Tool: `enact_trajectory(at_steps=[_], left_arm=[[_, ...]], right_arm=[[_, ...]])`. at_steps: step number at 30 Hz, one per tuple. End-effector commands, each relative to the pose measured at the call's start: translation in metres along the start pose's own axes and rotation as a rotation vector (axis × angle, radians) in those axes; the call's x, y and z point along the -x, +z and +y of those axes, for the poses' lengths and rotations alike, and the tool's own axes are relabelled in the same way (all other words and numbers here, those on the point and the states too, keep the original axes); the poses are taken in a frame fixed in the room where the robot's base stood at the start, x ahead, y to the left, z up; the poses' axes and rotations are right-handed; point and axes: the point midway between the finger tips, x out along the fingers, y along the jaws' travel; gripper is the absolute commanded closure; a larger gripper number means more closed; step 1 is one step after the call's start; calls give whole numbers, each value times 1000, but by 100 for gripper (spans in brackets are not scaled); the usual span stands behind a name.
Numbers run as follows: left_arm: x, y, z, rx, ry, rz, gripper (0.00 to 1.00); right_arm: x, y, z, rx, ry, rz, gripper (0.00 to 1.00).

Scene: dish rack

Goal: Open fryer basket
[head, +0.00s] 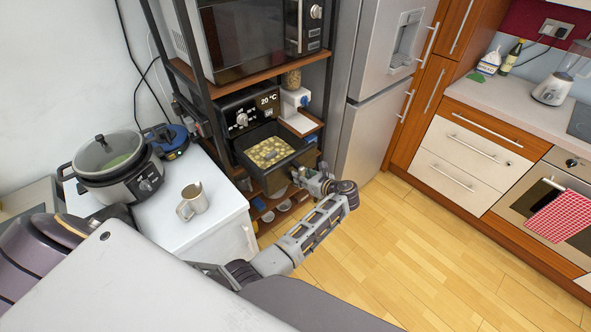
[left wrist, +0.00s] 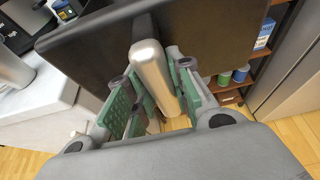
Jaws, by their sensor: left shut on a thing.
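The fryer (head: 246,112), black with a dial and a "20 °C" display, stands on the rack shelf under the microwave. Its basket (head: 291,137) is pulled out toward me and holds yellowish pieces of food. In the left wrist view the basket's dark front (left wrist: 215,45) fills the top, with a light metallic handle (left wrist: 150,70) standing out from it. My left gripper (head: 298,173) is at the basket's front. In the left wrist view its green-padded fingers (left wrist: 152,100) are shut on the handle. My right gripper is not in view.
A white cabinet (head: 225,228) with a cooker (head: 115,172) and a metal jug (head: 192,203) stands left of the rack. A fridge (head: 366,125) stands close on the right. The wooden floor (head: 420,250) to the right is clear.

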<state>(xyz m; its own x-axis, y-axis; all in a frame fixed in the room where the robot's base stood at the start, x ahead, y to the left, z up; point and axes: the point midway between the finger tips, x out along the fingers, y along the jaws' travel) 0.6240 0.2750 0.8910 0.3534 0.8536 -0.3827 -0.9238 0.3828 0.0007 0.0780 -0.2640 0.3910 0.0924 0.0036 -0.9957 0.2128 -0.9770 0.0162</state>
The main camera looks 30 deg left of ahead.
Motion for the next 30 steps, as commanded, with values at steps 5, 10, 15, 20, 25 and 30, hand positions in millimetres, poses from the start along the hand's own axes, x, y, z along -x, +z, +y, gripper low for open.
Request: enact_trajectory(at_steps=[5, 10, 15, 20, 25, 30], left_arm=[[8, -3, 0, 0, 3, 0, 100], [9, -4, 0, 1, 2, 0, 100], [8, -4, 0, 0, 2, 0, 100], [8, -4, 0, 0, 1, 0, 62], [8, -4, 0, 0, 1, 0, 55], [8, -4, -1, 0, 1, 0, 55]], right_arm=[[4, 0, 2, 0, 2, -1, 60], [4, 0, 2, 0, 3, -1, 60], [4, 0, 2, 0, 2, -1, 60], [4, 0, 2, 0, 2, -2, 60], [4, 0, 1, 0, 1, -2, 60], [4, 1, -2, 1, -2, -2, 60]])
